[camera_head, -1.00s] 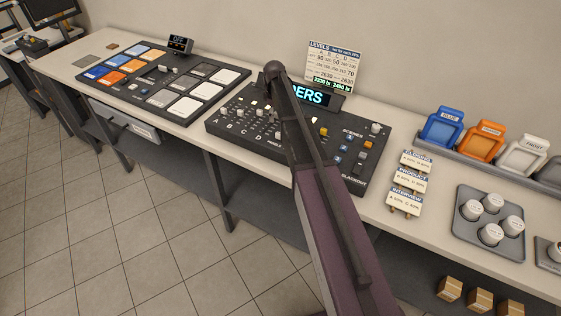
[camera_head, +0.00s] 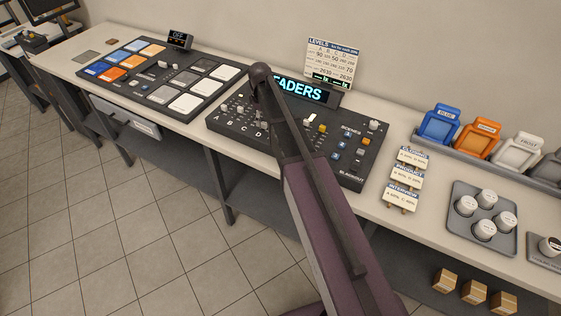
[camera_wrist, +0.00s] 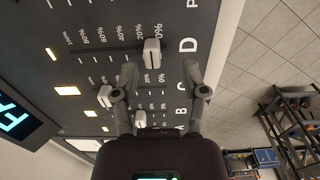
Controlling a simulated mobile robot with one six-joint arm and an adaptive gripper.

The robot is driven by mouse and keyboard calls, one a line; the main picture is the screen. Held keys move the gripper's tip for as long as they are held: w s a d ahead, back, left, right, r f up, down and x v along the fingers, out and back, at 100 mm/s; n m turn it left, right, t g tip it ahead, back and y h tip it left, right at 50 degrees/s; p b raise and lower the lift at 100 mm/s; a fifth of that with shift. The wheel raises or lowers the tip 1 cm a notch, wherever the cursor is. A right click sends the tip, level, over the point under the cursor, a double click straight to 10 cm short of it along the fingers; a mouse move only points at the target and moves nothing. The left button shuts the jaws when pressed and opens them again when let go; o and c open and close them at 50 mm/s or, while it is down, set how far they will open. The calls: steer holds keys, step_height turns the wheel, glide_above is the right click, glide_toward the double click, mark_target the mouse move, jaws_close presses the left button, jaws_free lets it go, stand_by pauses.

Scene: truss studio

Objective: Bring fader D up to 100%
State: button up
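The black fader console (camera_head: 222,121) stands on the counter, with its rows lettered A to D. In the wrist view the fader D cap (camera_wrist: 151,52), a pale block, sits at the low end of its slot beside the letter D, around the 0% to 20% marks. My gripper (camera_wrist: 158,72) is open and empty, its two fingers apart over the panel. In this picture the cap shows just beyond the fingertips, between them; contact cannot be told. In the head view my arm hides the gripper and part of the console.
Other fader caps (camera_wrist: 106,97) and (camera_wrist: 140,118) lie in the neighbouring rows. A lit FADERS display (camera_head: 303,90) and a LEVELS card (camera_head: 333,62) stand behind the console. Scene cards (camera_head: 404,176) and a cup tray (camera_head: 457,222) are to the right. A button panel (camera_head: 150,90) is to the left.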

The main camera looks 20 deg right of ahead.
steer(key=shift+r+p, duration=5.15)
steer(key=shift+r, duration=0.3)
steer(key=s+f+m+b, duration=0.4)
steer(key=s+f+b, duration=0.2)
steer(key=s, duration=0.5)
steer(key=s+f+m+b, duration=0.4)
steer(key=s+f+b, duration=0.2)
steer(key=s, duration=0.5)
steer(key=shift+s+d, duration=0.25)
steer(key=shift+d, duration=0.15)
steer(key=shift+f, duration=0.1)
steer(key=shift+o, duration=0.8)
steer(key=shift+w, duration=0.1)
step_height(320, 180, up, 12)
steer(key=m+p, duration=1)
steer(key=p, duration=0.2)
glide_above(264, 123)
steer(key=shift+w, duration=0.1)
steer(key=shift+f, duration=0.1)
step_height(264, 123, down, 14)
steer(key=b, duration=1.4)
steer(key=shift+r, duration=0.25)
